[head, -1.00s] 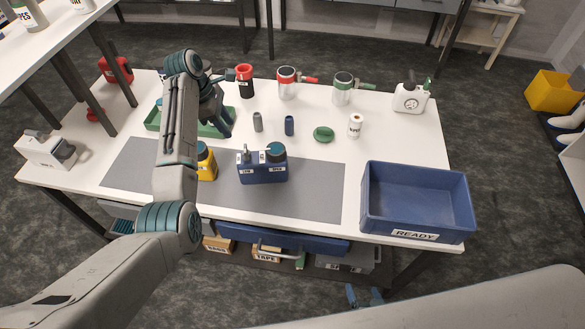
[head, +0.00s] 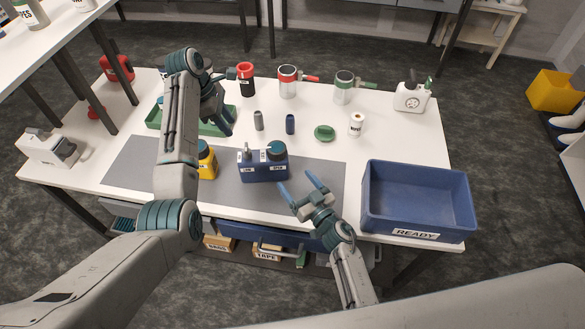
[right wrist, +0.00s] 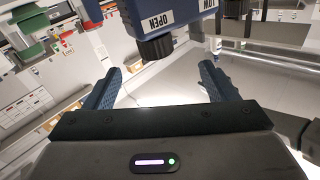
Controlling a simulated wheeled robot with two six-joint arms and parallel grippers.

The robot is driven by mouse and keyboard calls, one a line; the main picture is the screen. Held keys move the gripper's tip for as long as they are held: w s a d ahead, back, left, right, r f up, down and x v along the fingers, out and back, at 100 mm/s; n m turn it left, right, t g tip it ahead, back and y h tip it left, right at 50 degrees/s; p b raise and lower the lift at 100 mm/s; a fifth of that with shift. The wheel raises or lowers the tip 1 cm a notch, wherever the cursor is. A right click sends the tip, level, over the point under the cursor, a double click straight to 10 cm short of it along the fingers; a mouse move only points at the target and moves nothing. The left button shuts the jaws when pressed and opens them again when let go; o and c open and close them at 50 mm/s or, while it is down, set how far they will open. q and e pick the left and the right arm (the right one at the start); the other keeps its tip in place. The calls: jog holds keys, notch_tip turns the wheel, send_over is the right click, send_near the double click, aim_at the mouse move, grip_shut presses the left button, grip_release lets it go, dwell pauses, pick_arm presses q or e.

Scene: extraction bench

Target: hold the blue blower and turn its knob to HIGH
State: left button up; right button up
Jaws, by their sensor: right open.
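The blue blower (head: 262,172) is a blue box standing on the grey mat, with a dark teal round knob (head: 276,151) on top at its right and a small grey post at its left. Its front has two white labels; in the right wrist view the blower (right wrist: 185,12) appears upside down, and they seem to read OPEN and LOW. My right gripper (head: 298,183) is open and empty, just right of and in front of the blower, apart from it. My left gripper (head: 221,118) hangs over the green tray; whether its fingers are open is unclear.
A yellow container (head: 207,163) stands close left of the blower, partly behind my left arm. A blue READY bin (head: 415,229) is to the right. The green tray (head: 155,123), small bottles, a green lid (head: 324,133) and cans stand behind. The mat (head: 325,172) right of the blower is clear.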

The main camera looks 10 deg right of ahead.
jog(key=n, duration=0.1)
send_near(272, 142)
jog(key=x, duration=0.9)
jog(key=shift+w+f, duration=0.15)
jog(key=shift+f, duration=0.2)
jog(key=c, duration=1.3)
